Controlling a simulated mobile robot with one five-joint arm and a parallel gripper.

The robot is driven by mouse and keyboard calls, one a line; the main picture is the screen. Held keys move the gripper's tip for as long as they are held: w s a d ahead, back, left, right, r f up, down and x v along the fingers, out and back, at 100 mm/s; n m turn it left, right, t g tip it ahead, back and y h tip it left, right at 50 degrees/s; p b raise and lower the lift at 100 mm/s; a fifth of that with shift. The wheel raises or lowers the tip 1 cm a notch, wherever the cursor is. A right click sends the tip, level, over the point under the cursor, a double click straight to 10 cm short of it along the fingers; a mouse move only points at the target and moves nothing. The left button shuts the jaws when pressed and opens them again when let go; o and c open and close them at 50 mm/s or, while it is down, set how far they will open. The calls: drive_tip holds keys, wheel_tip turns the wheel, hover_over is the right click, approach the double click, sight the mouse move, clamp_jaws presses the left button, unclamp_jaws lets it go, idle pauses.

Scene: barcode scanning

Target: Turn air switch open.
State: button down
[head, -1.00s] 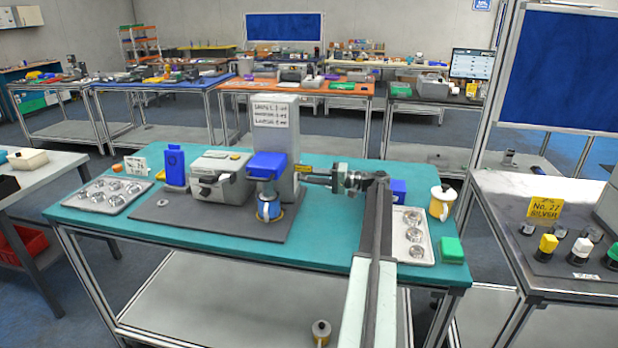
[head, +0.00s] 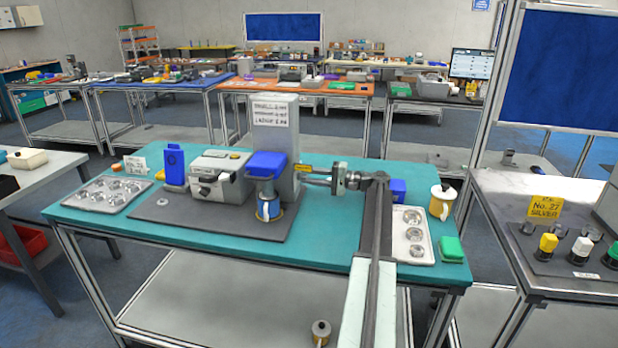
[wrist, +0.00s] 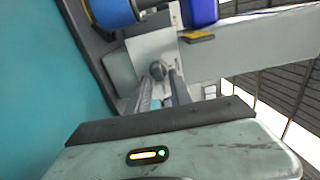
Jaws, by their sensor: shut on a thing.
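The air switch appears in the wrist view as a small dark round knob (wrist: 157,70) on a grey plate on the side of the machine's grey column (head: 288,135). My gripper (wrist: 160,84) has one finger on each side of the knob and is shut on it. In the head view my gripper (head: 305,178) reaches leftward to the column's right side, just below a yellow label (head: 304,168). The knob itself is too small and covered to make out there, and its setting cannot be read.
The machine has a blue head (head: 267,163) over a round fixture and a dark base plate (head: 180,217). A grey box (head: 222,185) stands left of it.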

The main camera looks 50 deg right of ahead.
drive_tip(key=shift+s+f, duration=0.1)
drive_tip(key=shift+s, duration=0.05)
drive_tip(key=c, duration=1.5)
unclamp_jaws()
drive_tip(key=v, duration=0.8)
drive_tip(key=shift+a, duration=0.1)
